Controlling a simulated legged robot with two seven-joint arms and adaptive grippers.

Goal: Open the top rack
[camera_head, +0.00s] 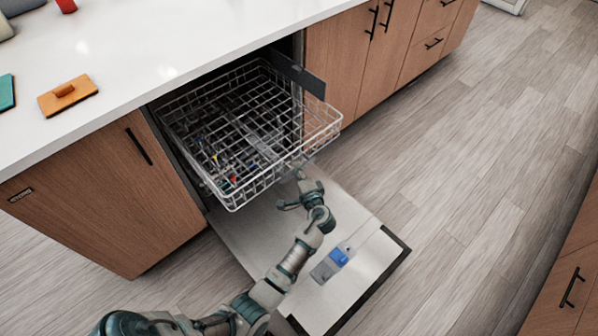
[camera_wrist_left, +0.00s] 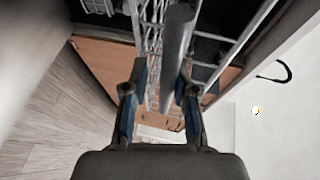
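The dishwasher's wire top rack (camera_head: 255,125) is pulled out of the cabinet and stands over the lowered door (camera_head: 345,217). My left gripper (camera_head: 293,194) is just below the rack's front edge, above the door. In the left wrist view the two blue-padded fingers of my left gripper (camera_wrist_left: 163,75) are apart, so it is open. A grey rod (camera_wrist_left: 177,50) and white rack wires (camera_wrist_left: 150,45) lie between and beyond the fingers; contact cannot be told. My right gripper is not in view.
A white counter (camera_head: 160,40) lies above the dishwasher, with an orange block (camera_head: 68,96) at its left. Wooden cabinets (camera_head: 110,195) flank the opening. A blue-capped dispenser (camera_head: 338,257) is on the door. Wooden floor (camera_head: 470,150) at the right is clear.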

